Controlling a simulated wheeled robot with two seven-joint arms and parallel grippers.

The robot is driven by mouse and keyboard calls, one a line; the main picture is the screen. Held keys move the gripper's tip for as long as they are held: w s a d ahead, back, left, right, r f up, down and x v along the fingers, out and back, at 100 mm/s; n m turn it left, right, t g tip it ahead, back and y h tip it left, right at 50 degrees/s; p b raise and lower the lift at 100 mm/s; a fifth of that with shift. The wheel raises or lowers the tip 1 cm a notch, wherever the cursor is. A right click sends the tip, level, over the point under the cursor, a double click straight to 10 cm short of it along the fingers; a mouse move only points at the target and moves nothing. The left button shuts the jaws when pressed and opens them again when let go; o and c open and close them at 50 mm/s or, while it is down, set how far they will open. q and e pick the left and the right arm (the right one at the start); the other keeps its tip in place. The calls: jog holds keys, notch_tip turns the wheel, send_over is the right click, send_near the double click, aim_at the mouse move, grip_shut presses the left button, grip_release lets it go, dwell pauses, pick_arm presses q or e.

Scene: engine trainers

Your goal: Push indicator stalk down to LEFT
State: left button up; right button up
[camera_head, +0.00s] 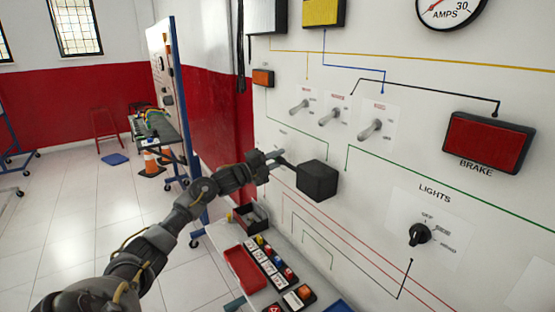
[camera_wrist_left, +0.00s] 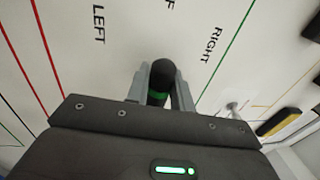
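The indicator stalk sticks out to the left from a black box (camera_head: 317,181) on the white panel. My left gripper (camera_head: 272,158) is at the stalk's outer end in the head view. In the left wrist view the stalk's black tip with a green band (camera_wrist_left: 160,82) fills the gap between the two grey fingers (camera_wrist_left: 161,88), which look shut on it. The word LEFT (camera_wrist_left: 98,24) is printed to the left of the tip and RIGHT (camera_wrist_left: 212,44) to the right. A partly cut-off label lies between them, roughly in line with the stalk. My right gripper is out of view.
Three toggle switches (camera_head: 336,112) sit above the stalk box. A red brake lamp (camera_head: 488,142) and a black lights knob (camera_head: 419,235) are to the right. Below is a bench (camera_head: 222,234) with a red tray (camera_head: 244,269) and small switch boxes. Open floor lies left.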

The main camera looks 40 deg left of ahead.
pick_arm(q)
grip_shut()
jog(key=shift+f, duration=0.15)
jog(key=shift+s+d+f+n+y, duration=0.1)
jog(key=shift+d+f+n+y, duration=0.05)
jog(key=shift+f+n, duration=0.7)
jog(key=shift+w+d+f+n+y, duration=0.1)
jog(key=shift+d+f+n+y, duration=0.1)
jog(key=shift+f+n, duration=0.6)
jog(key=shift+s+d+f+n+y, duration=0.1)
jog(key=shift+f+n+y, duration=0.05)
jog(key=shift+f+n, duration=0.7)
jog(key=shift+o, duration=2.4)
grip_release()
jog(key=shift+o, duration=0.7)
jog(key=shift+s, duration=0.1)
